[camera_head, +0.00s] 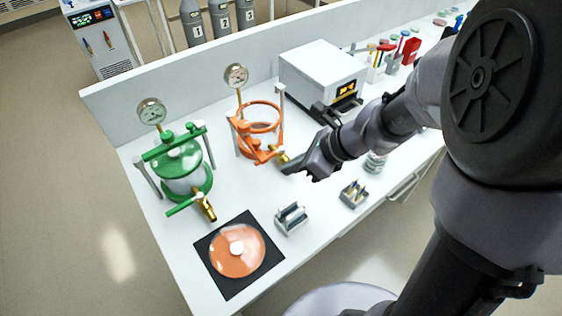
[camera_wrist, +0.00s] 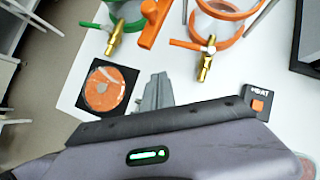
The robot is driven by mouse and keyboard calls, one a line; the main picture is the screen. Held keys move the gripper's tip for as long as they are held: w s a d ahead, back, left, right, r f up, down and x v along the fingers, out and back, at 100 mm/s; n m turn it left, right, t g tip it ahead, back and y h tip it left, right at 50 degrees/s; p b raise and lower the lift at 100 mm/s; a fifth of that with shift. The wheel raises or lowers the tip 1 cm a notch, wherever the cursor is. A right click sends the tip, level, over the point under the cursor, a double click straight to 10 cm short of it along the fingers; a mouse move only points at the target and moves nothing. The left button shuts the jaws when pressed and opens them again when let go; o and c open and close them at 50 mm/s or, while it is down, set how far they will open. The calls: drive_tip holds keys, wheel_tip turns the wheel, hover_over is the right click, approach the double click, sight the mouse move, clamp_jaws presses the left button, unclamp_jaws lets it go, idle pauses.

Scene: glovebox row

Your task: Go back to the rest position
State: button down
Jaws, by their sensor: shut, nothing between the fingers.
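My gripper (camera_head: 290,169) is shut and empty. I cannot tell how large the gap to the valve is. My arm reaches in from the right. In the wrist view my dark gripper body fills the lower part, with the orange vessel's brass valve (camera_wrist: 207,62) above it.
A green vessel (camera_head: 181,165) stands left. A black mat (camera_head: 222,283) bears an orange disc (camera_head: 238,250). A grey block (camera_head: 291,218) and a pin block (camera_head: 354,194) are near the front edge. A white oven-like box (camera_head: 318,70) stands behind. The wrist view shows an orange-button box (camera_wrist: 259,101).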

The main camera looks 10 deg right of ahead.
drive_tip(key=s+r+n+h+b, duration=0.1)
drive_tip(key=s+r+n, duration=0.1)
drive_tip(key=s+n, duration=0.3)
drive_tip(key=s+r+n+t+h+b, duration=0.1)
drive_tip(key=s+r+n+h, duration=0.1)
drive_tip(key=s+n, duration=0.4)
drive_tip(key=s+a+r+n+h+b, duration=0.1)
drive_tip(key=s+r+n, duration=0.3)
drive_tip(key=n, duration=0.5)
drive_tip(key=shift+s+r+n+b, duration=0.25)
drive_tip(key=shift+s+n+b, duration=0.2)
drive_tip(key=shift+s, duration=0.3)
idle(0.5)
